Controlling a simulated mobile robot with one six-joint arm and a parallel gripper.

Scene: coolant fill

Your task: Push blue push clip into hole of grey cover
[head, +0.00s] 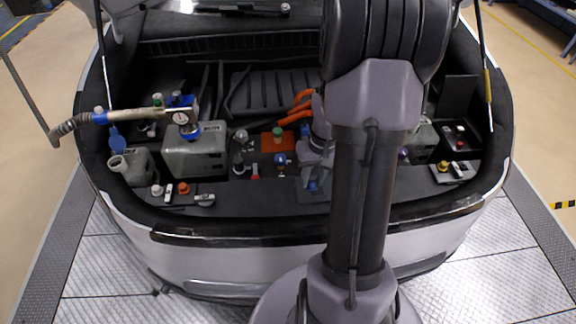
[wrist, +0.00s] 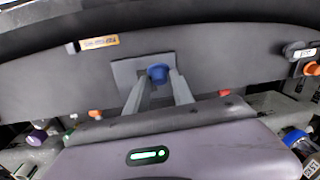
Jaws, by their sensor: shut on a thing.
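The blue push clip (wrist: 158,72) sits between the fingertips of my gripper (wrist: 160,80) in the wrist view. The two grey fingers are shut on it. Behind the clip lies a square grey cover (wrist: 124,71) on a dark panel. The hole is hidden behind the clip, and I cannot tell whether the clip is in it or just in front of it. In the head view my gripper (head: 314,168) points down at the front ledge, with the blue clip showing small below it, over the grey cover (head: 306,196). My arm hides part of that area.
A pale tank (head: 196,155) with a gauge and a filler hose (head: 130,115) stands at the left of the bay. Several caps and small parts (head: 183,188) lie on the ledge at left. A dark tray (head: 455,172) with small parts is at right. Orange hoses (head: 298,108) run behind my gripper.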

